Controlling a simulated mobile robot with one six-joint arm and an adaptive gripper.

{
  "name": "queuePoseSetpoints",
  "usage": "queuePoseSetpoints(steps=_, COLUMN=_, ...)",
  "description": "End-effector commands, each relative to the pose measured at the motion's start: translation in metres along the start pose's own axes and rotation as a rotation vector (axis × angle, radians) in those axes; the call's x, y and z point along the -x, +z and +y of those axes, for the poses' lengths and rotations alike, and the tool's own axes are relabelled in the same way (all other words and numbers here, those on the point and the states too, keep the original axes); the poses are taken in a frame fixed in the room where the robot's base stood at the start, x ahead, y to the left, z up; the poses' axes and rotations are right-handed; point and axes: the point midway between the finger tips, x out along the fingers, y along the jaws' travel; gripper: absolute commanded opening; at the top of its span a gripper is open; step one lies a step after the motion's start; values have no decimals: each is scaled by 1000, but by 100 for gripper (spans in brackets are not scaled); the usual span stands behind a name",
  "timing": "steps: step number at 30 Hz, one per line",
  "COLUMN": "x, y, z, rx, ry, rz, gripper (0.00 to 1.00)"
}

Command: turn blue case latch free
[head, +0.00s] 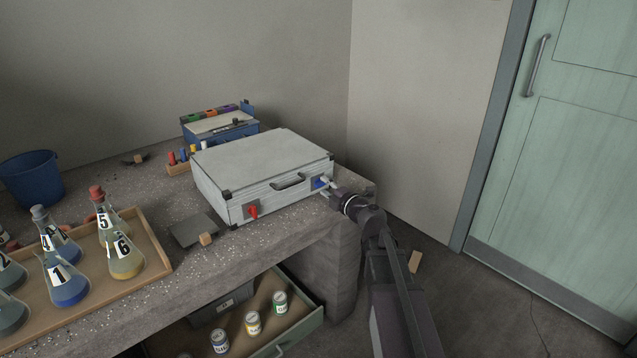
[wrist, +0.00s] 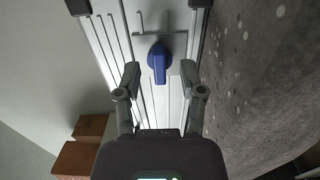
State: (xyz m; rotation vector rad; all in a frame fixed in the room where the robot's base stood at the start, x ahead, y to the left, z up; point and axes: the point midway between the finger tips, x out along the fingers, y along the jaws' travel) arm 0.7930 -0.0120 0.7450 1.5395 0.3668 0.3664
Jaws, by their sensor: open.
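A silver-white case (head: 258,170) with black corners lies shut on the concrete bench. The blue latch (head: 320,183) is on its front face near the right end, and a red latch (head: 252,211) is near the left end. My gripper (head: 328,186) is at the blue latch, partly covering it in the head view. In the wrist view the blue latch (wrist: 159,62) lies just beyond the fingertips, its narrow handle pointing toward the gripper. My gripper (wrist: 160,76) is open, one finger on each side of the handle's line, with nothing between them that I can see held.
A black handle (head: 288,181) sits between the latches. A wooden tray of numbered flasks (head: 158,262) is at the left. A blue bucket (head: 31,178) and a blue box (head: 222,124) stand behind. An open drawer (head: 310,309) with several cans juts out below.

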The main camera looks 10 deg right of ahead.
Motion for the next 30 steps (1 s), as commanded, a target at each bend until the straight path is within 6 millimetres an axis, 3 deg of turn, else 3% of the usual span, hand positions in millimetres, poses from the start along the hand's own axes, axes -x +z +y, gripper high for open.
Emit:
queuePoseSetpoints(steps=16, x=-9, y=-6, z=0, rx=0, ry=0, rz=3, gripper=51)
queuePoseSetpoints(steps=17, x=-9, y=-6, z=0, rx=0, ry=0, rz=3, gripper=46)
queuePoseSetpoints(steps=21, x=-9, y=-6, z=0, rx=0, ry=0, rz=3, gripper=4)
queuePoseSetpoints(steps=22, x=-9, y=-6, z=0, rx=0, ry=0, rz=3, gripper=0)
queuePoseSetpoints(steps=30, x=-9, y=-6, z=0, rx=-9, ry=0, rz=3, gripper=0)
